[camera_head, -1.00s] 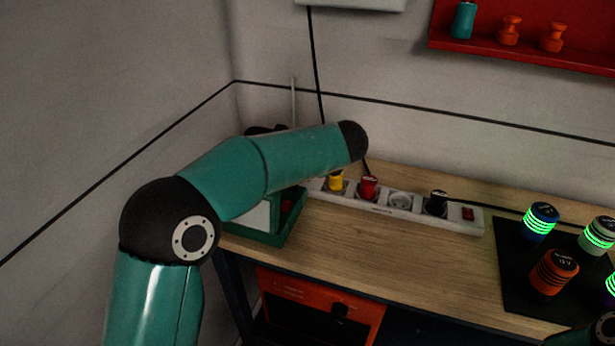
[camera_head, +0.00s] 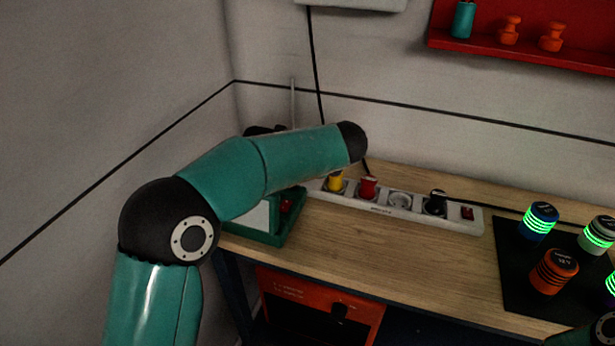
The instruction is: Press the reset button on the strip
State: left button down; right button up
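A light grey power strip (camera_head: 460,223) lies along the back of the wooden bench. A small red button or rocker (camera_head: 467,213) sits at its right end; I cannot tell whether it is lit. A yellow plug (camera_head: 336,182), a red plug (camera_head: 368,187) and a black plug (camera_head: 436,203) are in the strip, with an empty socket (camera_head: 400,200) between the red and black ones. My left arm crosses in front of the strip's left end. Neither gripper can be made out, and nothing is seen touching the red button.
A dark mat (camera_head: 509,276) at the right carries several cylinders, some with glowing green rings. A green-framed box (camera_head: 285,230) stands partly behind my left arm. A red shelf (camera_head: 520,50) hangs above. Bare wooden bench (camera_head: 400,255) lies in front of the strip.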

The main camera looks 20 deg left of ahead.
pick_arm(q)
jog(key=shift+s+f+b, duration=0.15)
jog(key=shift+f+b, duration=0.1)
jog(key=shift+f, duration=0.3)
jog(key=shift+s+f+b, duration=0.15)
jog(key=shift+f+b, duration=0.1)
jog(key=shift+f, duration=0.3)
dwell(0.9)
jog(key=shift+r+p, duration=0.3)
jog(key=shift+p, duration=0.1)
jog(key=shift+w, duration=0.15)
jog(key=shift+w+r+p, duration=0.15)
jog(key=shift+r+p, duration=0.7)
jog(key=shift+p, duration=0.15)
notch_tip(320, 180, up, 4)
jog(key=p, duration=0.3)
jog(key=shift+w+f, duration=0.1)
